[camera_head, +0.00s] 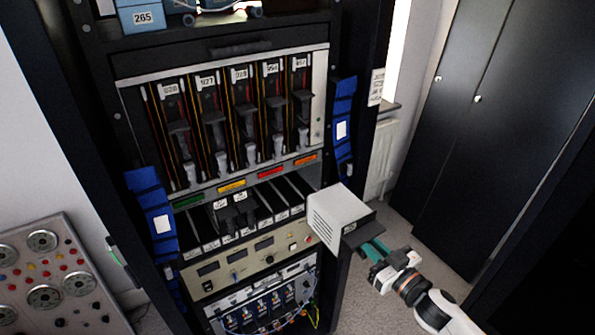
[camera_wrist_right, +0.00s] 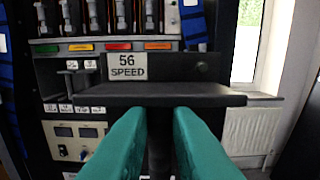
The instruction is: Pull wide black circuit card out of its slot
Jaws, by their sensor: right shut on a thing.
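A wide box-shaped card with a pale vented case and a black front (camera_head: 338,218) is at the right side of the rack in the head view. In the right wrist view its black front (camera_wrist_right: 190,67) carries a label reading "56 SPEED" and a black ledge-like handle. My right gripper (camera_head: 374,248) is shut on this handle; its teal fingers (camera_wrist_right: 160,112) show below the ledge in the wrist view. The card appears to be in front of the rack, clear of the lower slot row (camera_head: 245,215), though the contact behind it is hidden. My left gripper is not in view.
The black rack (camera_head: 220,65) holds several tall labelled cards (camera_head: 240,115) above coloured tags. Metering panels (camera_head: 250,258) and cables are below. Blue parts (camera_head: 343,125) hang on the posts. A dial console (camera_head: 55,280) stands left, black cabinets (camera_head: 480,110) right. Carpet lies between.

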